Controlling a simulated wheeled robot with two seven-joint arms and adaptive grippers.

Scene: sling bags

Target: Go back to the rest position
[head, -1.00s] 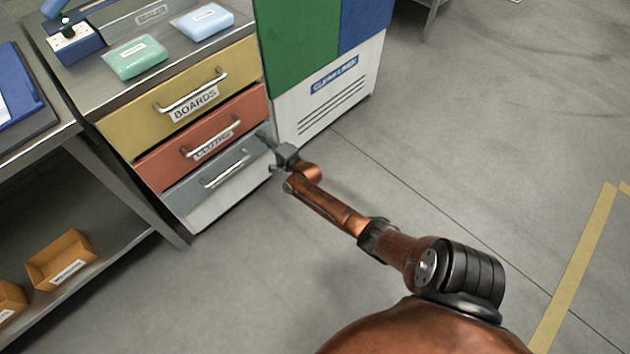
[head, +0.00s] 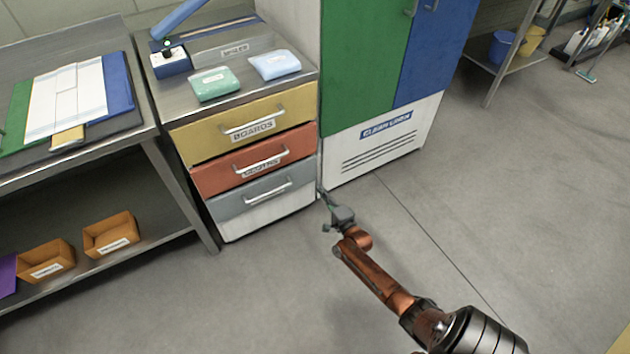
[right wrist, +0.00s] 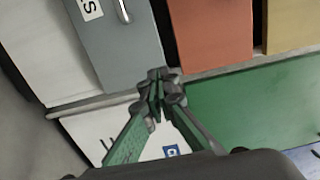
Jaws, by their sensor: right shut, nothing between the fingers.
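My right gripper (head: 326,208) is in front of the drawer unit's lower right corner in the head view, clear of the drawers as far as I can tell. In the right wrist view its fingers (right wrist: 158,88) are together and empty. The drawer unit has a yellow drawer (head: 244,124), a red drawer (head: 254,159) and a grey drawer (head: 262,191), all shut. My left gripper is not in view.
A tall green and blue cabinet (head: 385,132) stands right of the drawers. A steel bench (head: 160,165) is at the left, with orange bins (head: 110,234) on its lower shelf. Green (head: 214,84) and blue (head: 274,64) packs lie on the unit.

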